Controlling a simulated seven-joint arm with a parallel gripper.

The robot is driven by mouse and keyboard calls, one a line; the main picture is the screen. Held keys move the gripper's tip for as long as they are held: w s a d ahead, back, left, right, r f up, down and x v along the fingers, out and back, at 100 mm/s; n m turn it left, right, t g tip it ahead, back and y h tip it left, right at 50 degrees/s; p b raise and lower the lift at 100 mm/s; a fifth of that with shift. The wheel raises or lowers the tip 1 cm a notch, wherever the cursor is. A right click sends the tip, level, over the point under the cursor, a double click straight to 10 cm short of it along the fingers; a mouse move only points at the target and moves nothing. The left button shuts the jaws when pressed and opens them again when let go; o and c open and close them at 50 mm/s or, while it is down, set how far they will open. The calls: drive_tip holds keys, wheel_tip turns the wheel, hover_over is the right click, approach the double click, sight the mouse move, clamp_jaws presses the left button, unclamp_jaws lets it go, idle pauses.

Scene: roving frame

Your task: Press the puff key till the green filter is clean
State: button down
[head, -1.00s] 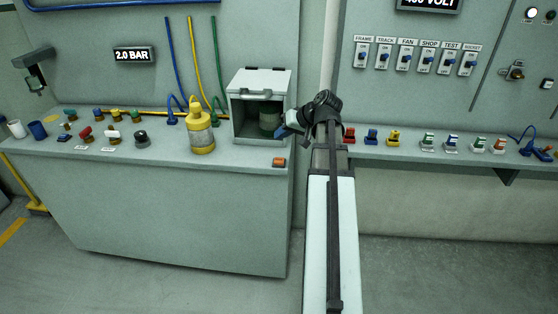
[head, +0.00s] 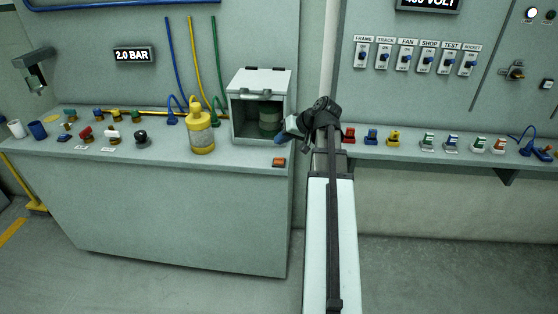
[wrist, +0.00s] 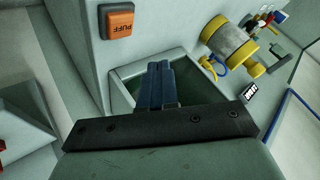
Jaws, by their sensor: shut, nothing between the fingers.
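The green filter (head: 269,118) stands inside an open-fronted box (head: 240,117) with its lid raised. It looks dark green with greyish bands; how dirty it is I cannot tell. The orange puff key (head: 279,161) is on the bench front, below the box. In the wrist view the key, marked PUFF (wrist: 119,22), shows at the top left. My gripper (head: 280,138) is at the right of the box mouth, above the puff key and apart from it. Its blue fingers (wrist: 158,84) are shut and empty, and cover part of the box opening in the wrist view.
A yellow-capped canister (head: 201,130) stands left of the box, with hoses behind it. Several coloured knobs and fittings line the bench at left, and several more the shelf at right. A display (head: 134,54) reads 2.0 BAR.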

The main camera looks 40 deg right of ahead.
sight(282, 160)
drive_tip(key=shift+f, duration=2.35)
drive_tip(key=shift+f, duration=0.85)
idle(1.0)
drive_tip(key=shift+r, duration=0.15)
idle(0.6)
drive_tip(key=shift+r, duration=0.7)
drive_tip(key=shift+r, duration=2.5)
